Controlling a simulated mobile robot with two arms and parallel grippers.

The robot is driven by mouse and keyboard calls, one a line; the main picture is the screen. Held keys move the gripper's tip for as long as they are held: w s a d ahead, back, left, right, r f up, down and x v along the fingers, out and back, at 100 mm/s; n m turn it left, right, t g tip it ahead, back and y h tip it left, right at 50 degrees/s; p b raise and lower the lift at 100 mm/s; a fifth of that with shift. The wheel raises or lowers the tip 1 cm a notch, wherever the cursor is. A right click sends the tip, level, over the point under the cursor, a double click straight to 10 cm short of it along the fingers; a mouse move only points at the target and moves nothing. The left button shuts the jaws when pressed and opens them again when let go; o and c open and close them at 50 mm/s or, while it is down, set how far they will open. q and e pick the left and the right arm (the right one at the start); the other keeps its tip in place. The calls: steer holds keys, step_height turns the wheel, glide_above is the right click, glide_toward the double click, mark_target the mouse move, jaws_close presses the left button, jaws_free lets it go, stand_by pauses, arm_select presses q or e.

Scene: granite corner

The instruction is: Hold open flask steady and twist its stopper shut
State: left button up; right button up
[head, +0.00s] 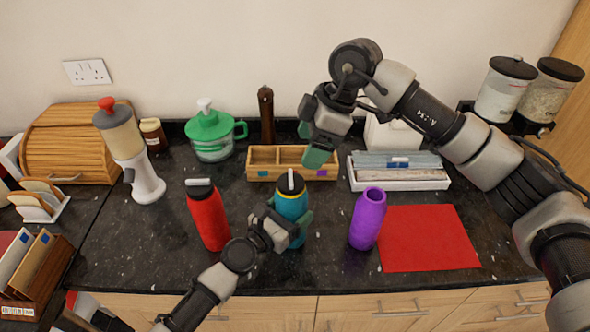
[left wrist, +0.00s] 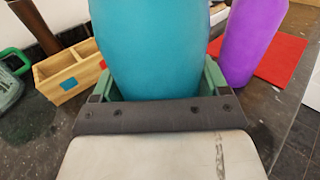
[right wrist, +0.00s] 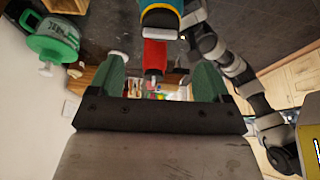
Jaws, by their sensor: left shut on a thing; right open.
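A teal flask (head: 291,207) stands upright on the dark counter, with a yellow band below its black stopper (head: 290,184). My left gripper (head: 287,222) is shut around its body, which fills the middle of the left wrist view (left wrist: 158,50). My right gripper (head: 311,145) is open and empty, above and behind the flask, apart from the stopper. The stopper shows ahead of its fingers in the right wrist view (right wrist: 160,18). Whether the stopper is fully seated I cannot tell. A purple flask (head: 367,220) to the right has an open mouth and no stopper.
A red flask (head: 208,217) with a black top stands left of the teal one. A wooden divided box (head: 262,174) is behind, under my right gripper. A red mat (head: 430,240) lies on the right. A green-lidded jug (head: 212,140) stands back left. The counter's front edge is close.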

mark_target(293, 176)
steer(key=x, duration=0.7)
steer(key=shift+a+f, duration=0.15)
steer(key=shift+f, duration=0.25)
steer(key=shift+c, duration=0.3)
steer(key=c, duration=0.9)
